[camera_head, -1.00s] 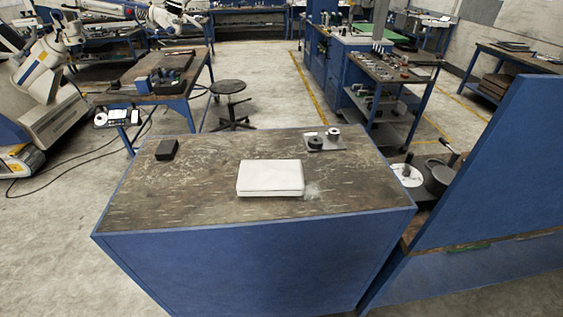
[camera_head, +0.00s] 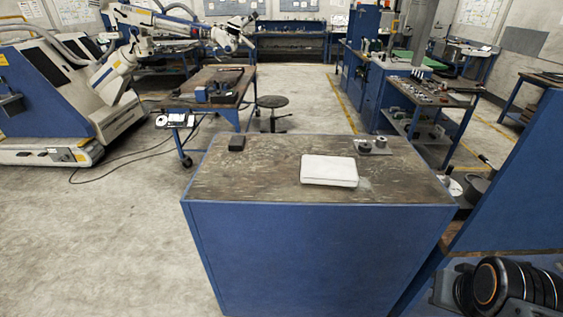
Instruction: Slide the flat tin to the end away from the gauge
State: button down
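The flat tin (camera_head: 330,171) is a white, closed, low box lying flat on the blue workbench's worn wooden top (camera_head: 265,175), right of the middle. Two small round metal pieces stand on a thin plate (camera_head: 378,150) behind it to the right. They may be the gauge, but I cannot tell for sure. A dark part of my arm with an orange ring shows at the lower right, apart from the tin. I cannot make out my gripper's fingers, and nothing touches the tin.
A small dark block (camera_head: 237,143) sits at the bench's back left corner. The top left of the tin is bare. A blue panel (camera_head: 510,180) rises at the right. A stool (camera_head: 271,104) and another table (camera_head: 208,86) stand behind. Open floor lies to the left.

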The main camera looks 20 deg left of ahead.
aim_at(315, 170)
jog(key=u, duration=0.75)
jog(key=i, duration=1)
